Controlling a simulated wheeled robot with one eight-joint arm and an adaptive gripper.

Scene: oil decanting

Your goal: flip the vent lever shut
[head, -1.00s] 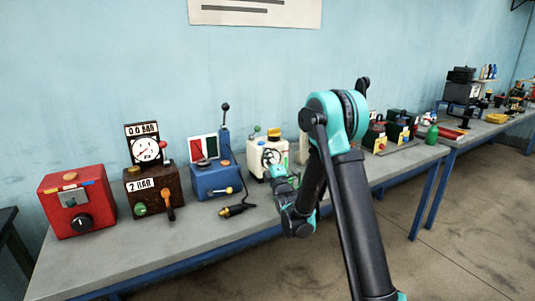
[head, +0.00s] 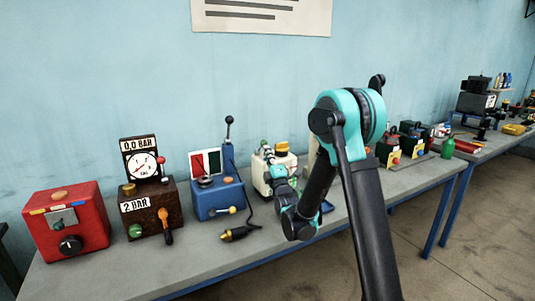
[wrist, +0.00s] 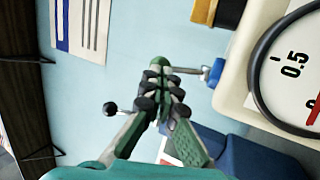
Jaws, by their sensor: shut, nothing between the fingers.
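The lever that seems to be the vent lever has a green ball knob (wrist: 160,63) on a thin metal rod, joined to a blue mount (wrist: 216,72) on the cream gauge box (wrist: 238,95). In the head view the cream box (head: 287,162) stands behind my arm, which hides most of its dial. My gripper (wrist: 168,88) is shut and empty, its fingertips right by the green knob in the wrist view. I cannot tell whether they touch it. In the head view my gripper (head: 267,158) is at the box's left side.
A blue box (head: 217,200) with a black-knobbed lever (head: 229,121) stands close to the left of my gripper. Further left are a brown gauge box (head: 150,222) and a red box (head: 65,232). A cable with a plug (head: 235,234) lies in front. The bench front is mostly clear.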

